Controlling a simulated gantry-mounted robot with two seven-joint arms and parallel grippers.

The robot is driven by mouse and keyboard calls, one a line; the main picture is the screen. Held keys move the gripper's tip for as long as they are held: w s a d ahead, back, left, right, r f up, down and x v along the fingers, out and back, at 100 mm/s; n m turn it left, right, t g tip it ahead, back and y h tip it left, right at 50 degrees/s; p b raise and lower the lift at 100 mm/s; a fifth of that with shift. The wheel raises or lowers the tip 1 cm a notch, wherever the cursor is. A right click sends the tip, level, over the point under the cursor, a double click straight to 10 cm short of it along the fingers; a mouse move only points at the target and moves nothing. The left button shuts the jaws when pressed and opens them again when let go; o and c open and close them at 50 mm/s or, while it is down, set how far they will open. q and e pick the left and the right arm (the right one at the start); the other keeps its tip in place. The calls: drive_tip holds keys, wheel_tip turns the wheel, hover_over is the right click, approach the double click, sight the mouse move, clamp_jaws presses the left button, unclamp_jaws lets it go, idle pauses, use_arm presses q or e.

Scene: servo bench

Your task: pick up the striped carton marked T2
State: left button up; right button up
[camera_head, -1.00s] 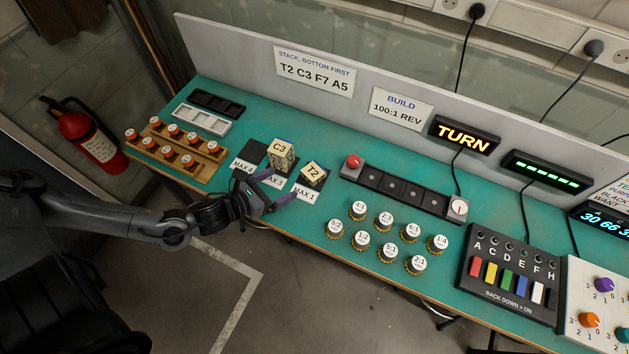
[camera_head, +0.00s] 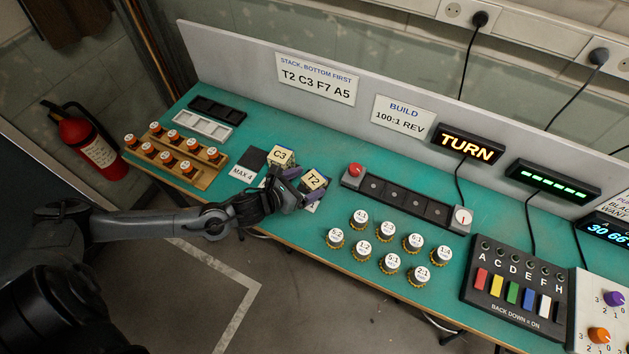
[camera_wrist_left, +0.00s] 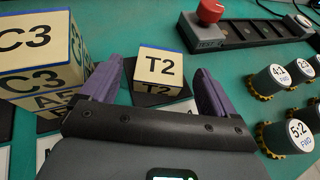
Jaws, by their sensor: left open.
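The carton marked T2 (camera_head: 313,179) stands on a black pad at the front of the green bench. In the left wrist view the T2 carton (camera_wrist_left: 160,67) has a cream top, and its front face also reads T2. My left gripper (camera_head: 305,190) is at the carton's near side. In the left wrist view the gripper (camera_wrist_left: 158,85) is open, with one purple finger to each side of the carton's near part; I cannot tell whether they touch it. The taller carton stack topped by C3 (camera_head: 282,156) stands just left of T2. My right gripper is not in view.
The C3 stack (camera_wrist_left: 35,60) is close to the left finger in the wrist view. To the right are a black slotted rail with a red knob (camera_head: 355,169) and several labelled gold-based pieces (camera_head: 363,248). An orange-capped rack (camera_head: 178,160) stands at the left.

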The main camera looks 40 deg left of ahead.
use_arm(q)
drive_tip(key=shift+w+d+f, duration=0.1)
drive_tip(key=shift+w+f, duration=0.1)
drive_tip(key=shift+w, duration=0.45)
drive_tip(key=c, duration=1.1)
